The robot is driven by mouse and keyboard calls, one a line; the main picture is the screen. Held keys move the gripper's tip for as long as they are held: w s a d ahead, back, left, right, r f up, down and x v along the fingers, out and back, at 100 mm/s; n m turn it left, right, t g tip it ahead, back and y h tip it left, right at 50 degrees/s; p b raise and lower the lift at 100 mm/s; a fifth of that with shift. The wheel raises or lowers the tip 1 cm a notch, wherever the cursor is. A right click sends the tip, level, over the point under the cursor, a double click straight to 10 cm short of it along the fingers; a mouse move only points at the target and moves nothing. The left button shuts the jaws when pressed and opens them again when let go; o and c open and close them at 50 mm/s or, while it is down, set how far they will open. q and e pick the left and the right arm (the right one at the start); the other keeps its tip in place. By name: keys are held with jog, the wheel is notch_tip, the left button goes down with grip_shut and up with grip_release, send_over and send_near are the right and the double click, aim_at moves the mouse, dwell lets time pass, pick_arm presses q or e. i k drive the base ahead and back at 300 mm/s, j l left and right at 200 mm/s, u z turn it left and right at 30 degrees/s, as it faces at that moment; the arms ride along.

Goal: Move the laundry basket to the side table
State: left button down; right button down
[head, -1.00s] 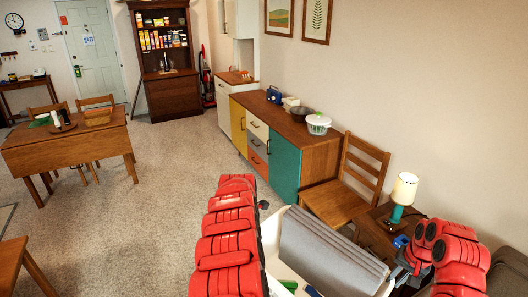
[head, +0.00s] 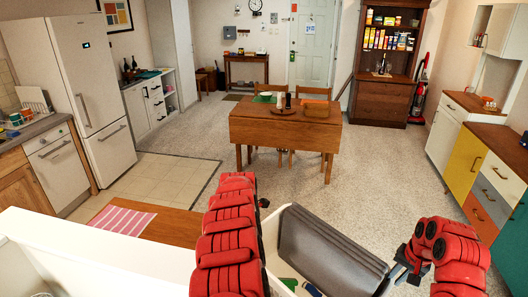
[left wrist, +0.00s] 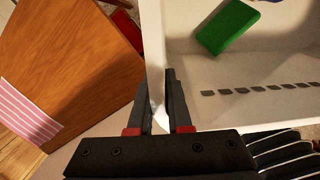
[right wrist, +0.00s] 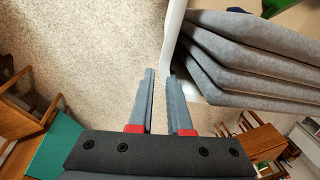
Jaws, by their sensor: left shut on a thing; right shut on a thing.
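The laundry basket is an open white tub; its rim (head: 270,222) shows in front of me in the head view, between my arms. It holds a grey folded stack (head: 325,250), a green item (left wrist: 228,27) and a blue item (head: 312,289). In the left wrist view my left gripper (left wrist: 159,78) is shut on the basket's wall (left wrist: 153,40). In the right wrist view my right gripper (right wrist: 161,76) is shut on the opposite rim (right wrist: 172,45), beside the grey stack. I cannot make out a side table in the current head view.
A wooden table with a pink striped mat (head: 122,215) is close at left. A drop-leaf table (head: 285,130) with chairs stands ahead. A fridge (head: 82,92) is at left, coloured cabinets (head: 480,170) at right. Carpet between is clear.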

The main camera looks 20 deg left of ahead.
aim_at(187, 245)
jog(key=i+j+u, duration=0.9)
jog(key=k+j, duration=0.05)
